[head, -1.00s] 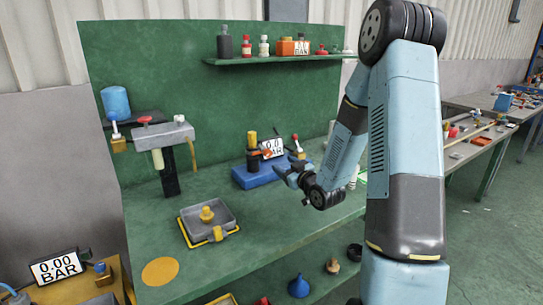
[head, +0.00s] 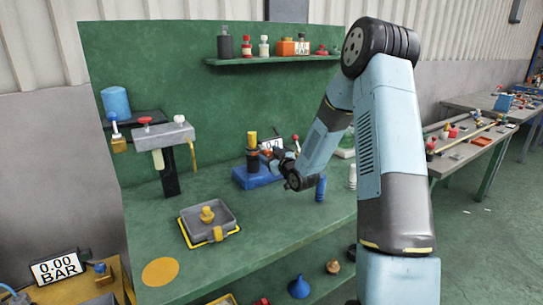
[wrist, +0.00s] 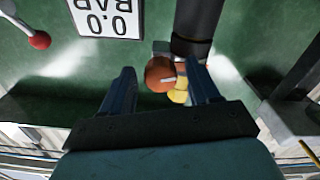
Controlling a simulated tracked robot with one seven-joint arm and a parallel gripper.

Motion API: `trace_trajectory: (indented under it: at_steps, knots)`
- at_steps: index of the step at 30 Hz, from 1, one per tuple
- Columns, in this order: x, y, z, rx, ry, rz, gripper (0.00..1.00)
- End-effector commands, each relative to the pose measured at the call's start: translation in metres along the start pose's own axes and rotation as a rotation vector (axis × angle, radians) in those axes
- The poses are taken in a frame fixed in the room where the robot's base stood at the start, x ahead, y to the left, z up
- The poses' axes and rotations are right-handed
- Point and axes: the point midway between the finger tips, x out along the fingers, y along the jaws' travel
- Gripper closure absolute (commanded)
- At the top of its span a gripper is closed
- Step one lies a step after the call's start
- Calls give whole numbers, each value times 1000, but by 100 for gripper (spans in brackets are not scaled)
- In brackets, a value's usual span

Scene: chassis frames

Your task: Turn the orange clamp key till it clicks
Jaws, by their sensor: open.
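The orange clamp key (wrist: 160,75) shows in the wrist view as a rounded orange end beside the dark cylinder (wrist: 197,22). A small yellow piece (wrist: 179,95) sits just beside it. My gripper (wrist: 160,68) is open, with one finger on each side of the key; I cannot tell whether either finger touches it.
A white 0.0 BAR display (wrist: 104,16) stands close to the key. A red-knobbed lever (wrist: 39,40) is at the wrist view's left. In the head view, a grey tray (head: 190,222) lies front left, and a blue ribbed part (head: 320,188) stands right of my gripper.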

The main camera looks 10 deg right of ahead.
Motion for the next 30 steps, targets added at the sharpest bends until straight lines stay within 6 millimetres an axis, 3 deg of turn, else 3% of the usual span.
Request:
trace_trajectory:
  at_steps: [3, 20, 21, 30]
  knots:
    - [0, 0, 0, 0, 0, 0, 40]
    - [0, 0, 0, 0, 0, -1, 94]
    - [-4, 10, 3, -1, 0, 1, 95]
    - [-1, 3, 1, 46, -1, 4, 95]
